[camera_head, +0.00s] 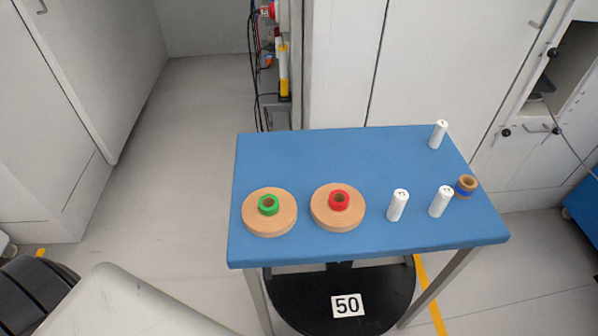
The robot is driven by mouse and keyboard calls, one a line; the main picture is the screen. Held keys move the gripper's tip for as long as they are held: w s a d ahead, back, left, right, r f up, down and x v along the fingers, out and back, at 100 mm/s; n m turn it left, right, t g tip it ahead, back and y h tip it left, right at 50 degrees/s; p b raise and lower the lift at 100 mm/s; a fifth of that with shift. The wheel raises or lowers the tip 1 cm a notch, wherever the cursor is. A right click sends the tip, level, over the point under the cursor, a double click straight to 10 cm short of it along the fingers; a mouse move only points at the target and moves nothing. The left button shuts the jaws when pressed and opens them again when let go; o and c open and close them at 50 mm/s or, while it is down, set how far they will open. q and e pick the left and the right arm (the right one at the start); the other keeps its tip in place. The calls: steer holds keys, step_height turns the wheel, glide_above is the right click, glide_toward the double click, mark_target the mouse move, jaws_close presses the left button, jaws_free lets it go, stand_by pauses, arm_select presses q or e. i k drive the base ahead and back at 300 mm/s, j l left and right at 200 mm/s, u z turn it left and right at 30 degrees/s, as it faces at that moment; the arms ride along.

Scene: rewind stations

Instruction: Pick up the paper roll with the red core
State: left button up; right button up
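The paper roll with the red core (336,218) lies flat on the blue table (340,160), near the middle of its front half. It is a wide tan disc, and the red core (339,199) stands up from its centre. A similar tan roll with a green core (269,221) lies to its left, with a gap between them. Neither of my grippers shows in the head view, so their positions and states are not visible.
Two white cylinders (398,206) (441,202) stand right of the red-core roll. Another white cylinder (438,135) stands at the back right. The table's back left is clear. A black base marked 50 (347,305) is below.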

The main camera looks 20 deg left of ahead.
mark_target(335, 207)
steer(key=i+u, duration=0.45)
steer(key=k+j+z, duration=0.15)
steer(key=j, duration=0.15)
steer(key=j+z, duration=0.1)
steer(key=j, duration=0.2)
steer(key=k+j+z, duration=0.15)
steer(key=j+z, duration=0.2)
steer(key=j, duration=0.25)
steer(key=k+j+z, duration=0.15)
steer(key=j, duration=0.3)
steer(key=i, duration=0.05)
